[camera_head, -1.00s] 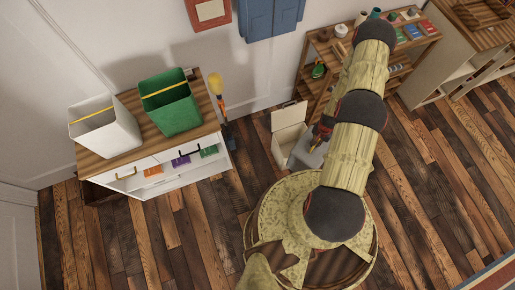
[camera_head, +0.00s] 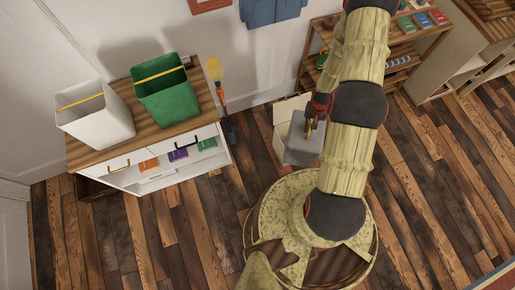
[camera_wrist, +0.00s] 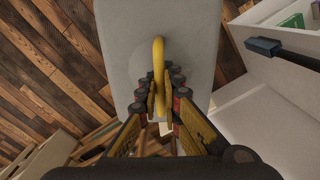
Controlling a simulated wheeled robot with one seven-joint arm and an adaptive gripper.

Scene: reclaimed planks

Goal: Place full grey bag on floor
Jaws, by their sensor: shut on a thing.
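The grey bag (camera_head: 304,148) hangs below my gripper (camera_head: 317,108), in front of the cream box in the head view. In the wrist view the bag (camera_wrist: 125,50) is a pale grey block with a yellow loop handle (camera_wrist: 158,62). My gripper (camera_wrist: 162,100) is shut on that handle, with a finger on each side. The bag looks roughly upright. The plank floor (camera_head: 190,235) lies below; I cannot tell how far the bag is above it. What the bag holds is hidden.
A cream open box (camera_head: 281,119) stands right behind the bag. A white cabinet (camera_head: 150,178) on the left carries a white bin (camera_head: 98,118) and a green bin (camera_head: 168,98). A wooden shelf (camera_head: 398,62) stands at the back right. Floor left and right of my base is clear.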

